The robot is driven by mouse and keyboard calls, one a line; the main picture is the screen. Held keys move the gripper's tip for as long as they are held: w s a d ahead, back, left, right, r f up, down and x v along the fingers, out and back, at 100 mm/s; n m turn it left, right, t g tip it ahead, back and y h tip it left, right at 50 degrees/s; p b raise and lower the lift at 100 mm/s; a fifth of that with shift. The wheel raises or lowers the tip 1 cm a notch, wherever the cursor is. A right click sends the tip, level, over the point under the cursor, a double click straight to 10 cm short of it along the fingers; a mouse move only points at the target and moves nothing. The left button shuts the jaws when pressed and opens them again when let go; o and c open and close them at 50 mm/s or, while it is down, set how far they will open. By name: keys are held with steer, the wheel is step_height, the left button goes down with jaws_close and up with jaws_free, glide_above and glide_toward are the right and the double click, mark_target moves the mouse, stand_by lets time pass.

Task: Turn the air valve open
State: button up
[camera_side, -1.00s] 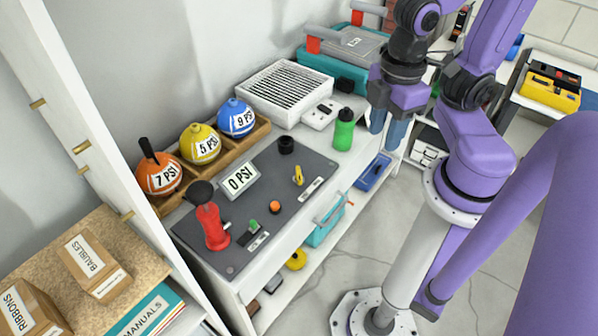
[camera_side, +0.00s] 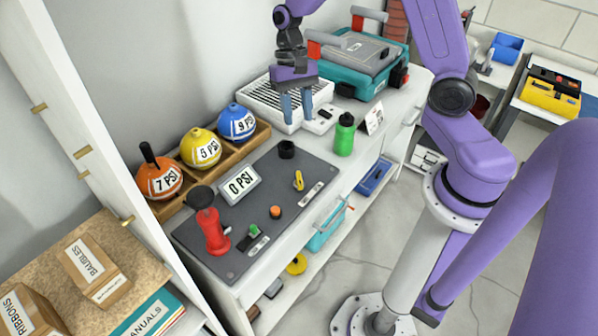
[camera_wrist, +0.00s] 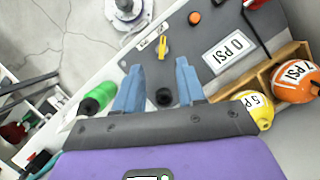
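The air valve appears to be the small yellow lever (camera_side: 298,181) on the grey control panel (camera_side: 262,222), beside a label strip. It also shows in the wrist view as a yellow handle (camera_wrist: 163,47), beyond my fingertips. A "0 PSI" display (camera_side: 240,184) stands on the panel. My gripper (camera_side: 298,121) is above the counter behind the panel, near a black round knob (camera_side: 286,149). Its two blue fingers are apart with nothing between them; in the wrist view my gripper (camera_wrist: 157,70) points toward the panel, the black knob lying between the fingers in the picture.
A red pump-like device (camera_side: 212,231), green switch (camera_side: 254,231) and orange button (camera_side: 276,212) are on the panel. Labelled balls sit in a wooden tray (camera_side: 263,132) at the back. A green bottle (camera_side: 344,138) stands right of the panel. A white vented box (camera_side: 262,98) is behind.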

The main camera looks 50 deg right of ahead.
mark_target(299, 178)
steer(key=w+d+f+m+y, duration=0.1)
steer(key=w+d+f+m, duration=0.2)
steer(key=d, duration=0.1)
steer(key=x, duration=1.7)
steer(key=shift+w+a, duration=0.1)
steer(key=shift+a, duration=0.2)
jaws_close()
